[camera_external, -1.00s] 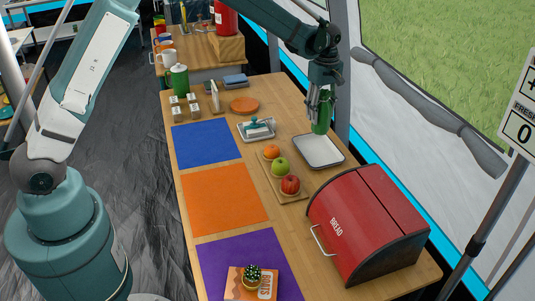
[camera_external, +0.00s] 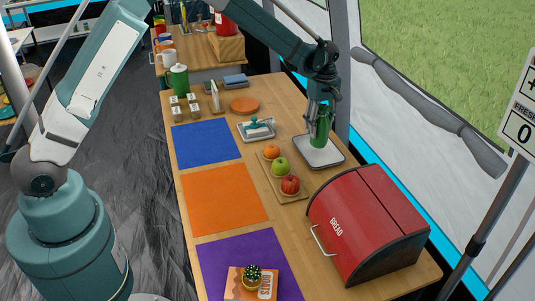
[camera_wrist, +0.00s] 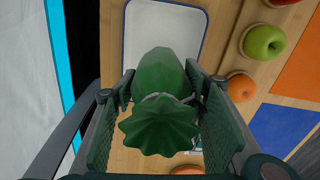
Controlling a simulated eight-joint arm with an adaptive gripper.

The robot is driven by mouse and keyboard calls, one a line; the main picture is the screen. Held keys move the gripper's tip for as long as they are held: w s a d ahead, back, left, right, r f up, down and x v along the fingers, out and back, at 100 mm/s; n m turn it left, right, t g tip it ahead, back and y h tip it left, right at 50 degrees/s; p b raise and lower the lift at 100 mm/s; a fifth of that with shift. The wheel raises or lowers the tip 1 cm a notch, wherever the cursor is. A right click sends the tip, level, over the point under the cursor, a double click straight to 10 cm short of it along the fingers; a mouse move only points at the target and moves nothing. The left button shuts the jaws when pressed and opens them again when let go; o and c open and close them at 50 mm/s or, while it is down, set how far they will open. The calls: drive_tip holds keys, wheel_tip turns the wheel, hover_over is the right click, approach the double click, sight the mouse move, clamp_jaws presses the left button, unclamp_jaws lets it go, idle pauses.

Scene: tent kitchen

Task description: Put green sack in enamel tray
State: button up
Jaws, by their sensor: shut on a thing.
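The green sack (camera_external: 321,128) is held in my gripper (camera_external: 318,112), which is shut on it at its tied neck. In the wrist view the green sack (camera_wrist: 160,72) sits between the two finger pads of my gripper (camera_wrist: 160,100), its gathered top facing the camera. The white enamel tray (camera_external: 319,158) with a dark rim lies on the table directly under the sack in the external view. The tray (camera_wrist: 160,22) shows beyond the sack in the wrist view. I cannot tell whether the sack touches the tray floor.
An orange (camera_external: 271,152), a green apple (camera_external: 280,167) and a red apple (camera_external: 290,185) sit on a board left of the tray. A red bread box (camera_external: 365,225) stands in front. A butter dish (camera_external: 257,128) is at left. Blue, orange and purple mats lie along the table's left side.

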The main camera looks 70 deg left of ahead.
sight(322, 107)
drive_tip(key=shift+f, duration=0.1)
drive_tip(key=shift+f, duration=1.75)
drive_tip(key=shift+f+b, duration=0.15)
drive_tip(key=shift+b, duration=0.2)
drive_tip(key=o, duration=1)
wheel_tip(322, 107, up, 12)
drive_tip(key=shift+r+p, duration=0.15)
drive_tip(key=shift+p, duration=0.65)
